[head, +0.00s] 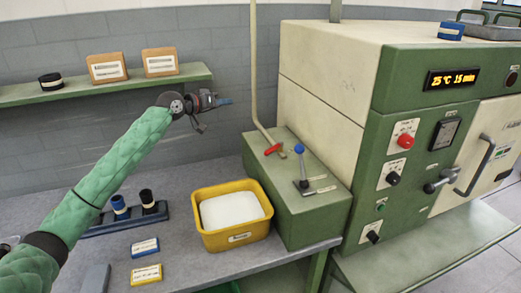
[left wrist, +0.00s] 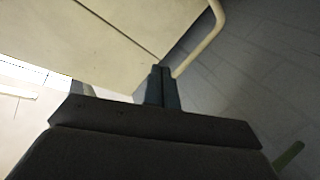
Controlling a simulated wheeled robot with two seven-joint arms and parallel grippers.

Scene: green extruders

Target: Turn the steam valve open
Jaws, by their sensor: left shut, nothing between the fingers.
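A red valve handle (head: 273,149) sits at the foot of a cream pipe (head: 253,80) on top of a green box (head: 300,205). A lever with a blue knob (head: 300,150) stands to its right on the same box. My left gripper (head: 224,101) is shut and empty, up in the air to the upper left of the red handle and apart from it. Its closed fingers (left wrist: 162,88) show in the left wrist view, with the pipe (left wrist: 205,42) behind them. The red handle is not visible in the left wrist view. My right gripper is not in view.
A yellow bin (head: 240,238) stands left of the green box. A large cream and green machine (head: 370,180) stands on the right. A wall shelf (head: 110,85) holds two brown boxes and a dark roll. Labelled blocks lie on the grey table (head: 195,270).

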